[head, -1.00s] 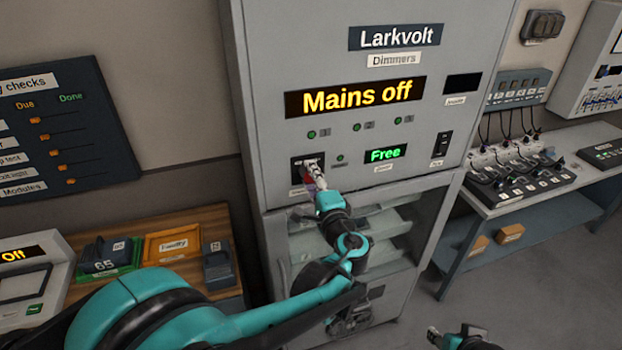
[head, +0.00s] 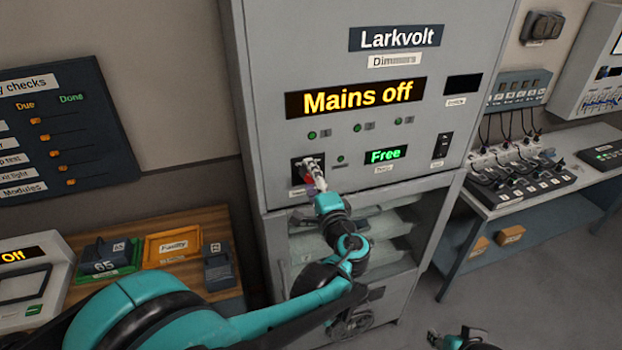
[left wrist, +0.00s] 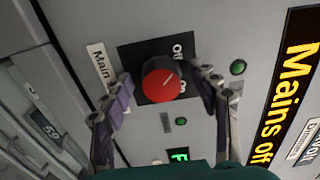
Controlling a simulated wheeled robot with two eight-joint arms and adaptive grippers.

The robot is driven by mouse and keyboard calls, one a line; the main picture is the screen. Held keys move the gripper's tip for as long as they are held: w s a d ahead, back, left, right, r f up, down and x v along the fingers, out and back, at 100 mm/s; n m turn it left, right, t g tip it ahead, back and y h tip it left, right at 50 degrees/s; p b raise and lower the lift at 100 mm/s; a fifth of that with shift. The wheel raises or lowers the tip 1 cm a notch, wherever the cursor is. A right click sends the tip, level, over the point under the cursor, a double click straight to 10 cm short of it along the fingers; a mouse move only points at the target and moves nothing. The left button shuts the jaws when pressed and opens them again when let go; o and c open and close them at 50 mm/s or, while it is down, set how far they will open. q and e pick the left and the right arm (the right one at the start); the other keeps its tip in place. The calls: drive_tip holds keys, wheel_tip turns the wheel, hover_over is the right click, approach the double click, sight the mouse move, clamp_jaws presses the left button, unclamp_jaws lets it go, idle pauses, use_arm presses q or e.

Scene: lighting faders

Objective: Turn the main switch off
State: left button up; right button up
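The main switch is a red round knob (left wrist: 162,79) on a black square plate (left wrist: 155,52), beside a label reading "Main". My left gripper (left wrist: 163,82) is open, with one finger on each side of the knob and visible gaps between. In the head view my left gripper (head: 314,174) covers most of the switch. The display (head: 356,97) reads "Mains off". My right gripper (head: 440,337) is low at the bottom edge, its fingers unclear.
The grey Larkvolt cabinet (head: 260,120) holds the switch. A "Free" display (head: 386,155) and a black rocker switch (head: 442,145) sit right of it. A wooden bench (head: 205,222) with trays stands left. A table with plugged cables (head: 520,172) stands right.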

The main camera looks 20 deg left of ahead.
use_arm(q)
drive_tip(key=v, duration=1.2)
